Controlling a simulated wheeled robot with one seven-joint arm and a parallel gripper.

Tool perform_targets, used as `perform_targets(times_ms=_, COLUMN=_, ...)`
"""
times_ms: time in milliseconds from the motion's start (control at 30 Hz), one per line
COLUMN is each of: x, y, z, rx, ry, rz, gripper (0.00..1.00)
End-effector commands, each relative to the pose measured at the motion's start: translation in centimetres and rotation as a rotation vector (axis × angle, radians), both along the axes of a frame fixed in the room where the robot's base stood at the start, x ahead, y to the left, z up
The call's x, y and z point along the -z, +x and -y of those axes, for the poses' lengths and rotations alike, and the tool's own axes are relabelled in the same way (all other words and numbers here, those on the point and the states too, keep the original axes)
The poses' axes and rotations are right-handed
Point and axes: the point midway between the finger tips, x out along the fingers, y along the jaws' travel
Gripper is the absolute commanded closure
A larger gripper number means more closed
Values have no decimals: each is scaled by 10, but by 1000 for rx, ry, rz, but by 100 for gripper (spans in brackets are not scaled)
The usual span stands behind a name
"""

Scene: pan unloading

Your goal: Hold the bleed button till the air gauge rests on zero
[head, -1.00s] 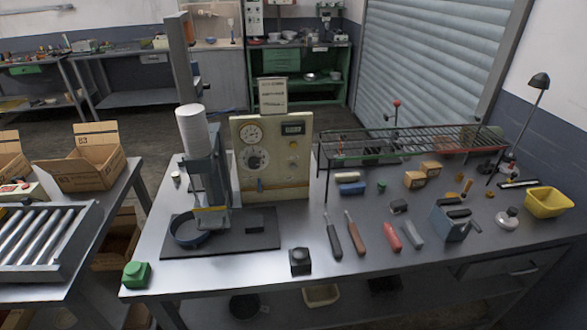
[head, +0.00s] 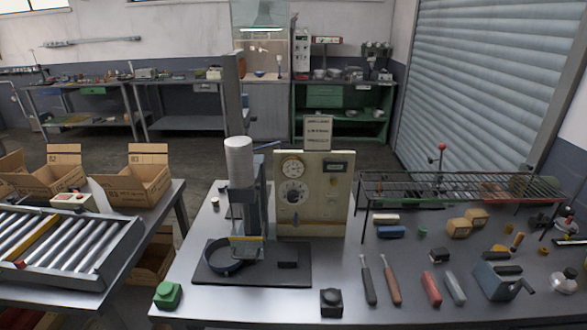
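A cream control panel (head: 342,212) stands upright at the back of the grey workbench, right of a press. A small round dial (head: 293,168), which looks like the air gauge, is at its upper left; its needle is too small to read. A larger dial or knob (head: 292,192) sits below it. A dark display (head: 335,167) is at the upper right, with a small yellowish button (head: 334,182) under it. I cannot tell whether that is the bleed button. The press has a white cylinder (head: 239,158) on top. My gripper is not in view.
A black block (head: 331,302), a green block (head: 168,294) and several hand tools lie along the front. A wire rack (head: 460,187) stands at the right. A roller conveyor (head: 65,250) is at the left.

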Motion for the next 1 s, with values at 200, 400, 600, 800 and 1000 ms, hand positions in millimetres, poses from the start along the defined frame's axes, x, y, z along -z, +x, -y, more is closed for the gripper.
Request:
perform_targets(times_ms=200, x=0, y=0, z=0, rx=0, ry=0, rz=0, gripper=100)
perform_targets(times_ms=400, x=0, y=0, z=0, rx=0, ry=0, rz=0, gripper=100)
perform_targets(times_ms=600, x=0, y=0, z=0, rx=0, ry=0, rz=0, gripper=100)
perform_targets(times_ms=800, x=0, y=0, z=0, rx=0, ry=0, rz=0, gripper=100)
perform_targets(times_ms=1000, x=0, y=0, z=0, rx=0, ry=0, rz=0, gripper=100)
